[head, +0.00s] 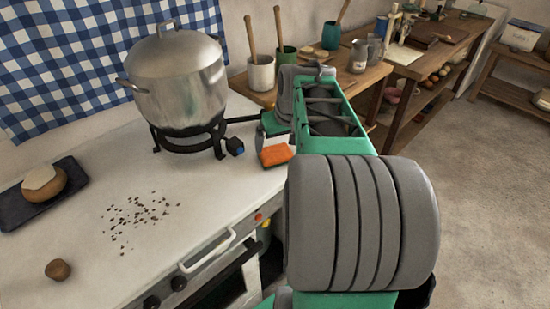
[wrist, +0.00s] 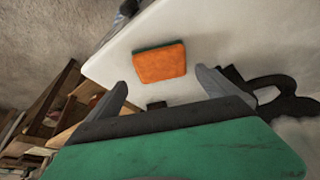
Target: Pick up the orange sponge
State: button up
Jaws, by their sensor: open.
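The orange sponge (head: 277,155) lies on the white counter near its right edge in the head view, just beside the burner stand. In the wrist view the sponge (wrist: 160,62) shows an orange top and a thin dark green side. My gripper (wrist: 163,88) is open, with its two grey fingers spread apart. The sponge appears ahead of the fingers, roughly centred between them, and nothing is held. In the head view my arm covers most of my gripper, and the fingertips are hard to make out there.
A large steel pot (head: 178,80) stands on a black burner stand (head: 190,142) left of the sponge. Crumbs (head: 140,215), a brown lump (head: 58,269) and a dark tray (head: 17,209) with a round loaf lie on the counter. A wooden table with utensil pots (head: 261,75) is behind.

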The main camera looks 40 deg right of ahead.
aim_at(275, 151)
jog(key=x, duration=0.5)
jog(key=shift+a+f, duration=0.1)
jog(key=shift+a, duration=0.05)
jog(key=shift+c, duration=0.4)
jog(key=c, duration=1.2)
jog(key=shift+r, duration=0.3)
jog(key=v, duration=0.4)
jog(key=shift+w+r, duration=0.1)
jog(key=shift+w, duration=0.25)
jog(key=s+a+r, duration=0.1)
jog(key=s+r, duration=0.2)
jog(key=s, duration=0.1)
jog(key=s+a+r, duration=0.2)
jog(key=s, duration=0.2)
jog(key=s+a+r, duration=0.1)
jog(key=s+r, duration=0.2)
jog(key=s, duration=0.1)
jog(key=shift+s+a+r, duration=0.15)
jog(key=shift+a+r, duration=0.2)
jog(key=shift+a, duration=0.05)
